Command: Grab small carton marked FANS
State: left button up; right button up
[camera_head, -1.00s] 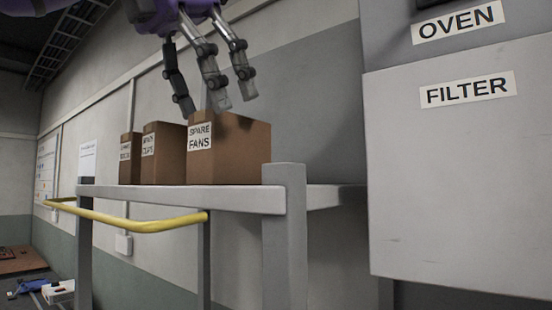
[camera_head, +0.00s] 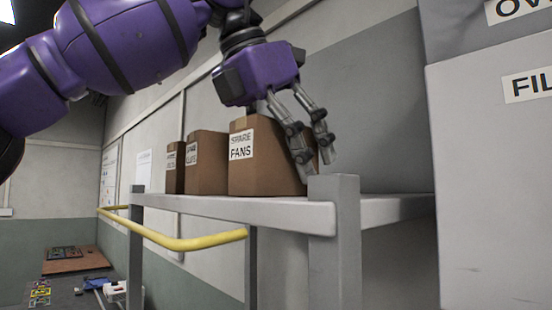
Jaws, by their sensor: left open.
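A brown carton (camera_head: 258,177) with a white label reading SPARE FANS stands upright on a grey shelf (camera_head: 225,205), the nearest and largest of the row. My left gripper (camera_head: 316,158) comes down from above, with its visible fingers at the carton's right side, close to or against it. The fingers are apart and hold nothing that I can see. Part of the carton's right side is hidden behind them, and I cannot tell whether they touch it. My right gripper is out of view.
Two more labelled cartons stand left of it, a middle one (camera_head: 208,164) and a smaller far one (camera_head: 175,168). A grey shelf post (camera_head: 335,240) rises in front at the right. A yellow rail (camera_head: 190,243) runs along the left. A grey cabinet (camera_head: 490,190) fills the right.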

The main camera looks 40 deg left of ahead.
pick_arm(q)
jog(key=shift+s, duration=0.2)
jog(key=shift+f, duration=0.25)
dwell(0.4)
jog(key=shift+w, duration=0.1)
jog(key=shift+c, duration=0.5)
jog(key=c, duration=1.3)
jog(key=shift+c, duration=0.2)
